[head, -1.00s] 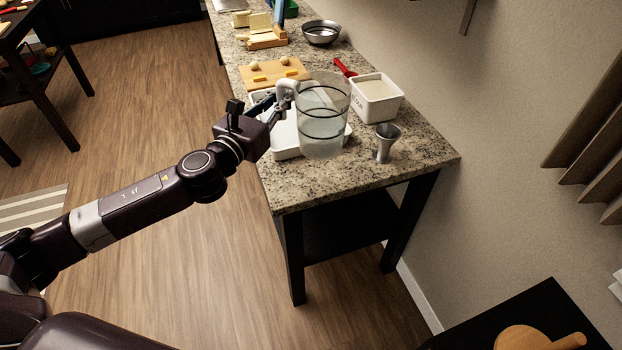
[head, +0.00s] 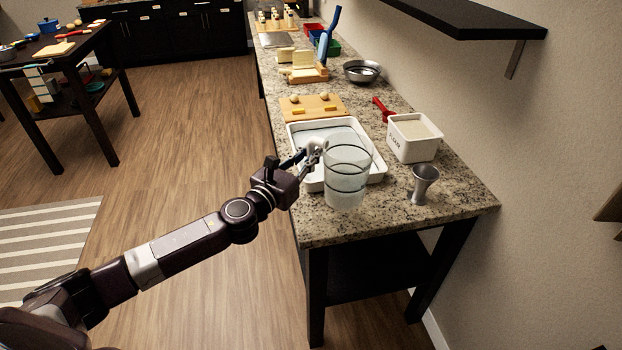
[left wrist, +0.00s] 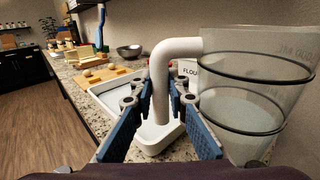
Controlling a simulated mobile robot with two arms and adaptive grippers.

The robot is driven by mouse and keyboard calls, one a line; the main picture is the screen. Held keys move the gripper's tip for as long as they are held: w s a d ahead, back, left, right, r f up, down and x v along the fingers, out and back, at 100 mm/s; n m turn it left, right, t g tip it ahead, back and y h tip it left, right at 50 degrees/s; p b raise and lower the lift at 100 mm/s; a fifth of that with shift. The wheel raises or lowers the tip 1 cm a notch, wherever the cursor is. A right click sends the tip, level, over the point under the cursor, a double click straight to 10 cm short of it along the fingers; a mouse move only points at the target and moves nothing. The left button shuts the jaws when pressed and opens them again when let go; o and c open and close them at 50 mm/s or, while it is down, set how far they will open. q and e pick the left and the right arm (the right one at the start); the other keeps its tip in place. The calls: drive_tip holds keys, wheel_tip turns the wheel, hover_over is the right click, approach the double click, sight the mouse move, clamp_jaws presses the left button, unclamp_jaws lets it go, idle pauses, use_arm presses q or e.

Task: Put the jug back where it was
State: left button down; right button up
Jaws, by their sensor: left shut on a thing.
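A clear jug (head: 347,178) with dark bands and a white handle is at the near end of the granite counter, overlapping the near right part of the white tray (head: 294,142) in the head view. It looks upright. I cannot tell whether its base touches the counter. My left gripper (head: 312,155) is shut on the jug's handle, with the jug to its right. In the left wrist view the blue fingers (left wrist: 160,105) close around the handle (left wrist: 160,75), and the jug's body (left wrist: 245,90) fills the right side. My right gripper is not in view.
A white flour box (head: 413,148) and a metal jigger (head: 422,186) stand to the jug's right. Behind the tray are a wooden board (head: 312,108), a red-handled tool (head: 382,108) and a metal bowl (head: 361,72). The counter's near edge is close to the jug.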

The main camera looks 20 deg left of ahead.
sight(310, 172)
use_arm(q)
wheel_tip(310, 172, down, 5)
drive_tip(key=shift+f+b, duration=0.1)
drive_tip(key=shift+b, duration=0.9)
drive_tip(key=shift+f, duration=0.5)
drive_tip(key=c, duration=1.9)
unclamp_jaws()
drive_tip(key=shift+f, duration=0.1)
